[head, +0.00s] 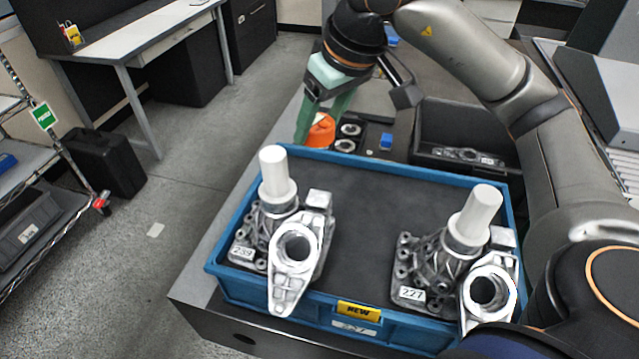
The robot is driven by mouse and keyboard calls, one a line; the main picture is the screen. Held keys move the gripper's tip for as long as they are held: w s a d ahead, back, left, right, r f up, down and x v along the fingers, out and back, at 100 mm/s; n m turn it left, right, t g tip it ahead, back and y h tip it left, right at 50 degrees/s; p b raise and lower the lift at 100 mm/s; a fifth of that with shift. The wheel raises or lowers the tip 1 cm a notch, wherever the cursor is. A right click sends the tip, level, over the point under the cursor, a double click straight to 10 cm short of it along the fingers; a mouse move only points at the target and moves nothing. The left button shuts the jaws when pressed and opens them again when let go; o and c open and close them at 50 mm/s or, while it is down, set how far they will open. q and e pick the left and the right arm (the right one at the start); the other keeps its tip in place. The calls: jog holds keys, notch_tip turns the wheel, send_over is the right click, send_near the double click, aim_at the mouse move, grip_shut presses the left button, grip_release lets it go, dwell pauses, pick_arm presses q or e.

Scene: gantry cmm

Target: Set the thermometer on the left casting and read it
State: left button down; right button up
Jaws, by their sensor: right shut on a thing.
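The left casting (291,255), a grey metal part tagged 239 with a white cylinder (276,174) standing on it, sits in the left of the blue bin (225,283). A similar right casting (434,262), tagged 227 and with its own white cylinder (476,214), sits at the bin's right. My right gripper (319,122), with green fingers, is beyond the bin's far left edge. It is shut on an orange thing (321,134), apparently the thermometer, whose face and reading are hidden. My left gripper is out of view.
Behind the bin are a dark tray with metal rings (349,130), a small blue block (386,141) and a black bin (427,113) holding another metal part (462,155). The blue bin's middle is clear.

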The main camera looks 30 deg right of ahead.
aim_at(315, 195)
notch_tip(315, 195, down, 13)
jog(key=shift+f, duration=0.1)
dwell(0.3)
jog(key=shift+f+b, duration=0.15)
jog(key=shift+b, duration=0.15)
jog(key=o, duration=1.1)
jog(key=shift+r, duration=0.2)
jog(key=shift+r+p, duration=0.25)
jog(key=shift+p, duration=0.05)
jog(key=v, duration=1.1)
jog(key=shift+s+r, duration=0.2)
jog(key=shift+s, duration=0.05)
